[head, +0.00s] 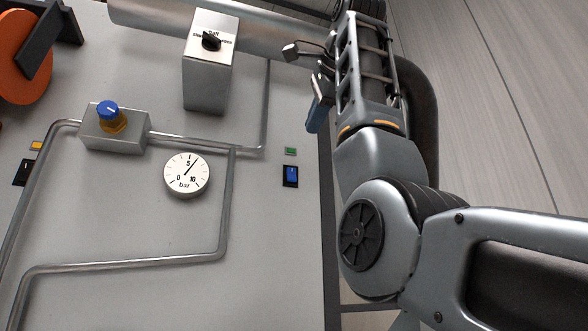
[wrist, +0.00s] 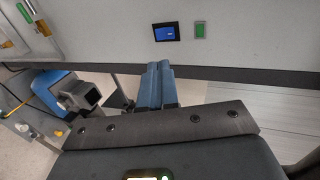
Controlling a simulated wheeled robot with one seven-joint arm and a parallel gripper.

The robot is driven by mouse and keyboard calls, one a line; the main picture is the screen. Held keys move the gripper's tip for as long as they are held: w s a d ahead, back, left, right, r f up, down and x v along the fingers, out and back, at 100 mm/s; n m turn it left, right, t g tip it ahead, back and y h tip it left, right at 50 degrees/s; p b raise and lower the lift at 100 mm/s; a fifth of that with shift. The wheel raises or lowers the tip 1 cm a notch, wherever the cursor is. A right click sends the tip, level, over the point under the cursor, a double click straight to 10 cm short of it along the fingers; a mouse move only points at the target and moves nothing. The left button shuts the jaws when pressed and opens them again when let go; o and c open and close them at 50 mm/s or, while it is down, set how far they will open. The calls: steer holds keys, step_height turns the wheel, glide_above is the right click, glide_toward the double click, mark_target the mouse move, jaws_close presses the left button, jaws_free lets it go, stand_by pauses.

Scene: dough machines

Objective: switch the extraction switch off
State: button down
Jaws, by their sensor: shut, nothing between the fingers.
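A blue rocker switch in a black frame (head: 290,175) sits on the panel's right side, below a green label (head: 290,151). Both also show at the top of the wrist view, the switch (wrist: 166,32) left of the label (wrist: 200,30). A second dark rocker switch (head: 22,172) is at the far left below a yellow label (head: 36,146). No readable text tells which one is the extraction switch. My gripper (head: 319,103) is at the panel's right edge, above and right of the blue switch in the head view. In the wrist view its blue fingers (wrist: 158,66) are together and empty, apart from the switch.
A pressure gauge (head: 187,174), a blue-knobbed valve (head: 108,112), metal pipes (head: 225,200) and a box with a black rotary knob (head: 210,42) stand out from the panel. An orange wheel (head: 22,55) is at upper left. The panel around the blue switch is clear.

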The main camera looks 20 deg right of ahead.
mark_target(291, 177)
steer(key=shift+w, duration=0.15)
steer(key=p+x, duration=0.4)
steer(key=x, duration=1)
steer(key=shift+p, duration=0.3)
steer(key=shift+f, duration=0.1)
